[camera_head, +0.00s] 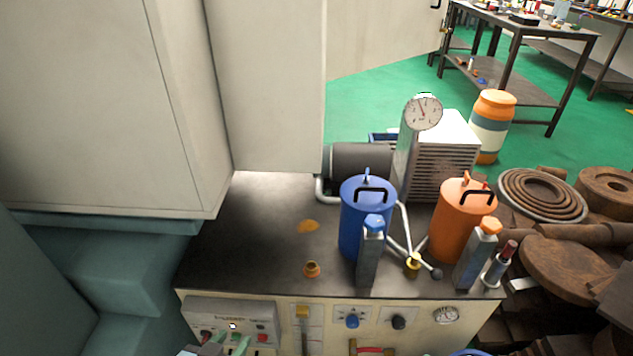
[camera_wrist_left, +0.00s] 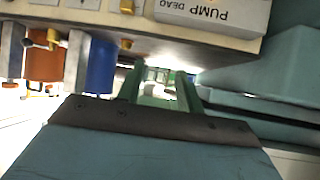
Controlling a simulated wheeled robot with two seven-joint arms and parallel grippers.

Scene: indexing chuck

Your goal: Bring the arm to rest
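My left gripper (camera_head: 231,343) shows at the bottom edge of the head view, in front of the control panel (camera_head: 232,319) on the bench front. Only its green fingertips and a bit of its body show there. In the left wrist view the two green fingers of the left gripper (camera_wrist_left: 160,76) stand apart with nothing held between them. The panel, lettered "PUMP DEAD" (camera_wrist_left: 212,15), appears upside down above them. My right gripper is not in view.
A pale cabinet (camera_head: 105,110) stands at left. Rusty metal parts (camera_head: 570,265) are piled at right.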

